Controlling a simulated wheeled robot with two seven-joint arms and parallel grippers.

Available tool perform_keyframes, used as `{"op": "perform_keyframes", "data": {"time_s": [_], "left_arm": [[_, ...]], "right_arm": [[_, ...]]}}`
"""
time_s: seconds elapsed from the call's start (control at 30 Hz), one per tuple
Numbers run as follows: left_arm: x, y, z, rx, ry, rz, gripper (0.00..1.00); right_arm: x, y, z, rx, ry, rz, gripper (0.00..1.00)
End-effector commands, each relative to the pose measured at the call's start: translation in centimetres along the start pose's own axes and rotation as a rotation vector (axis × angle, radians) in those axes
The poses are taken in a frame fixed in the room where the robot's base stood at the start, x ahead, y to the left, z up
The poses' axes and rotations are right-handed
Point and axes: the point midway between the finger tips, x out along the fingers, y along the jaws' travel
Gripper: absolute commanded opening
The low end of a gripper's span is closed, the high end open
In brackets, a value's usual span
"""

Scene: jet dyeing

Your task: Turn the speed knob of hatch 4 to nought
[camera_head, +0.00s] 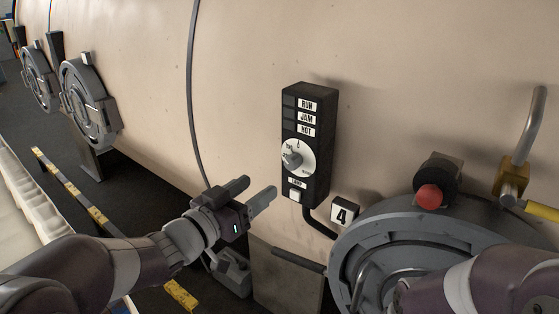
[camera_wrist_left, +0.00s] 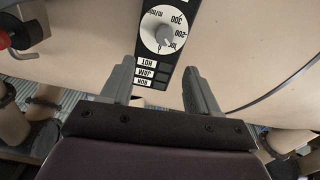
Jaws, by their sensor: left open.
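The speed knob (camera_head: 292,159) is a small grey knob on a white round dial (camera_head: 306,164) on a black control box (camera_head: 324,150). The number 4 plate (camera_head: 343,212) is just below the box. In the left wrist view the knob (camera_wrist_left: 165,36) shows upside down on its dial, with 100, 200, 300 and m/min marks. I cannot tell its exact setting. My left gripper (camera_head: 255,191) is open and empty, below and left of the knob, apart from it. In the wrist view its fingers (camera_wrist_left: 157,68) spread either side below the dial. My right gripper is out of view.
A red button (camera_head: 429,196) sits above the round grey hatch (camera_head: 365,236) at lower right, with my right arm in front. A yellow-handled valve (camera_head: 512,177) is at far right.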

Motion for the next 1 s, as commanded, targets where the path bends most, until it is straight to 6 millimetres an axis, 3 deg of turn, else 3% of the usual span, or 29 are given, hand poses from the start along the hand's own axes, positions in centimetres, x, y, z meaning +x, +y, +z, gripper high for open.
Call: {"op": "perform_keyframes", "data": {"time_s": [0.3,0.43,0.6,0.87,0.97,1.0], "left_arm": [[7.6,0.0,-0.3,-0.001,-0.006,-0.002,0.60],[9.9,0.0,-0.2,0.000,-0.004,-0.003,0.60],[11.4,-0.1,0.0,0.002,-0.004,-0.005,0.60],[11.6,-0.1,0.1,0.002,-0.003,-0.006,0.60],[11.5,-0.1,0.1,0.002,-0.003,-0.006,0.34],[11.5,-0.1,0.1,0.002,-0.003,-0.006,0.21]], "right_arm": [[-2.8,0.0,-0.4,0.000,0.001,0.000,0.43],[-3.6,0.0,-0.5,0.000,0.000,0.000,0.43],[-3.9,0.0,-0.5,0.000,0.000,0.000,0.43],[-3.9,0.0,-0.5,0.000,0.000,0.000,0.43],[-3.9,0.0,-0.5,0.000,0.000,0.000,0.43],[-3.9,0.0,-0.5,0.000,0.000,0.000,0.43]]}}
